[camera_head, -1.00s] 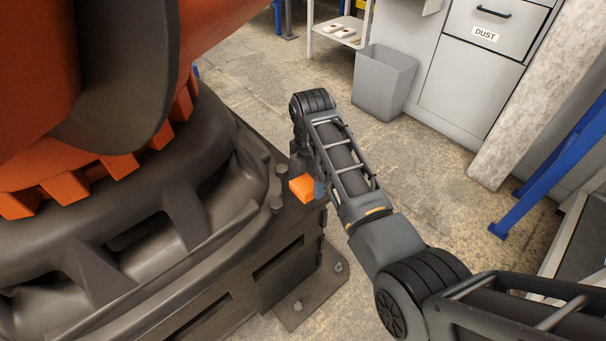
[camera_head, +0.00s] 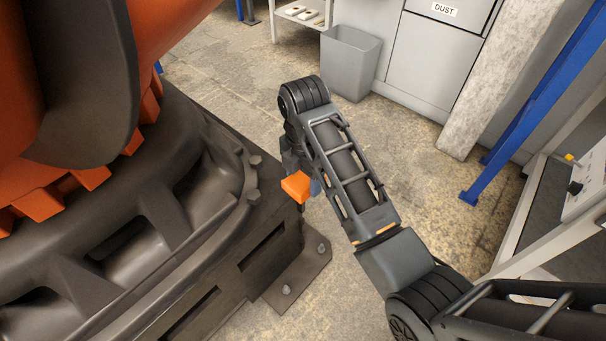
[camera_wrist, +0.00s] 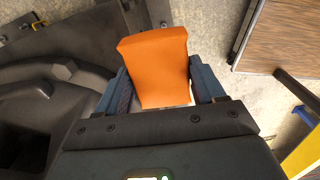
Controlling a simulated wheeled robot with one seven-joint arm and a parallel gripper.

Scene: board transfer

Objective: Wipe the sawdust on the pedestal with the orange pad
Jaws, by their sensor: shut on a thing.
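The orange pad (camera_head: 296,186) is a small block at the right edge of the dark pedestal (camera_head: 262,215). My gripper (camera_wrist: 163,92) is shut on the pad, with a blue-grey finger on each side of it in the wrist view. The pad (camera_wrist: 153,62) sticks out ahead of the fingers, with floor and part of the dark pedestal behind it. In the head view my arm hides most of the gripper. I cannot tell whether the pad touches the pedestal. I cannot make out sawdust on the dark surfaces that show.
A large orange machine (camera_head: 175,30) stands on the pedestal at left. Bolts (camera_head: 254,195) stick up near the pedestal's edge. A grey bin (camera_head: 350,62) and a cabinet marked DUST (camera_head: 432,60) stand at the back. A blue post (camera_head: 530,110) is at right. Floor between is clear.

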